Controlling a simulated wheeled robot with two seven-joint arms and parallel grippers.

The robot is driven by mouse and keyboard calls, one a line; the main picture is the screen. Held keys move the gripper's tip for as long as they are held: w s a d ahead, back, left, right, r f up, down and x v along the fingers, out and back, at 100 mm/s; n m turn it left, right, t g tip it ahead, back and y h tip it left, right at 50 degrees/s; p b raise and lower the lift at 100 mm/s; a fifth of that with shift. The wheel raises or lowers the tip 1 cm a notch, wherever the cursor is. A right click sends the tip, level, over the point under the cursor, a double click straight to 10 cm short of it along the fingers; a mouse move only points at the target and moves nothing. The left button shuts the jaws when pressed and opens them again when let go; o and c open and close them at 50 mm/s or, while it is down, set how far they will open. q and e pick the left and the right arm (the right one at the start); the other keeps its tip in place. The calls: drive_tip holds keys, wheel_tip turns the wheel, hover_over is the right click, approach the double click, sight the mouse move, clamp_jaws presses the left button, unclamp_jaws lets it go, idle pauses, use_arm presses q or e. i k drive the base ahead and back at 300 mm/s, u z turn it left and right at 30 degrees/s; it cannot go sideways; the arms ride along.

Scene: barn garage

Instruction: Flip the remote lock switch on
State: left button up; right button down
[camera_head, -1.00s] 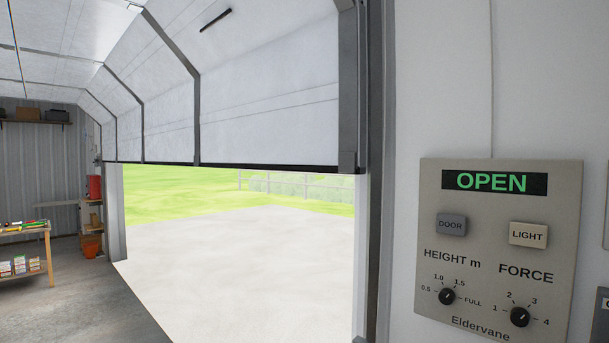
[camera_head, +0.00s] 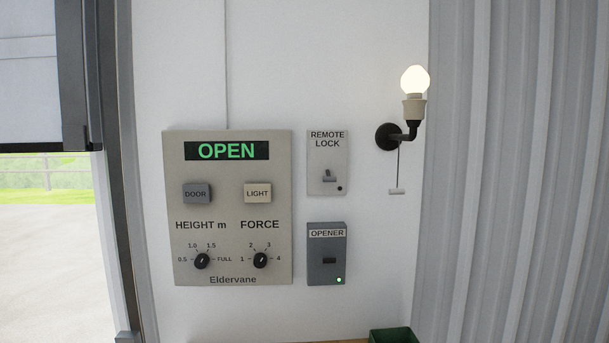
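The remote lock plate (camera_head: 328,163) is a light grey panel on the white wall, right of the large control panel. Its small toggle switch (camera_head: 329,176) sits at the plate's lower middle; I cannot tell for certain which way the lever is set. A small dark dot (camera_head: 340,188), seemingly an unlit indicator, is at the plate's lower right. Neither of my grippers is in view.
The control panel (camera_head: 228,207) reads OPEN, with buttons and two knobs. Below the lock plate is the grey opener box (camera_head: 327,254) with a green light. A lit lamp (camera_head: 414,95) with a pull cord (camera_head: 397,190) is to the right. A green bin (camera_head: 393,335) shows at the bottom.

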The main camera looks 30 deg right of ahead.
sight(329, 178)
drive_tip(key=u, duration=1.55)
drive_tip(key=k, duration=0.65)
drive_tip(key=z, duration=1.15)
